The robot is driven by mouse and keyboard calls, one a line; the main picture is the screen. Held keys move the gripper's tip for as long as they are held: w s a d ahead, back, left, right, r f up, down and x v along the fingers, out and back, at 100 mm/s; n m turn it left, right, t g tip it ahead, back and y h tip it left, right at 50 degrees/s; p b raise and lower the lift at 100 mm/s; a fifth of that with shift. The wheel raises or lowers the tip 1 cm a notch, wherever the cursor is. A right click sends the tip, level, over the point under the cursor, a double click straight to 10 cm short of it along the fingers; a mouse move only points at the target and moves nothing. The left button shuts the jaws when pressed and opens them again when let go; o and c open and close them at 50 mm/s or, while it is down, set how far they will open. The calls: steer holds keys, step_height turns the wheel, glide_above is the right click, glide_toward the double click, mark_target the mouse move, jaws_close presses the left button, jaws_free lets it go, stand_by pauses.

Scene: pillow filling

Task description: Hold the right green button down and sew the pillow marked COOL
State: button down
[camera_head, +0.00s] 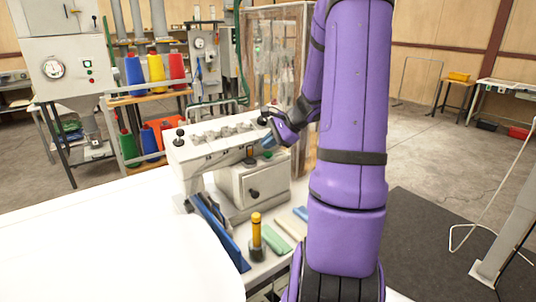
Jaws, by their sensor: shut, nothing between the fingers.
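The white sewing machine (215,145) stands in the middle on a table, with dark knobs along its top. My gripper (269,121) is at the right end of the machine's head, shut and empty. Its fingertips are small and partly lost against the machine, so I cannot tell whether they touch it. A small green-teal spot (267,154) shows on the machine just below my gripper; I cannot tell whether it is the right green button. A large plain white cloth-like shape (120,245), possibly the pillow, fills the lower left. No COOL mark shows.
A thread rack (155,95) with coloured spools stands behind left, beside a gauge panel (65,60). My purple arm hides much of the right. A dark mat (430,235) lies at right.

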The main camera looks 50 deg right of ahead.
steer(key=shift+f, duration=0.1)
steer(key=shift+f, duration=0.3)
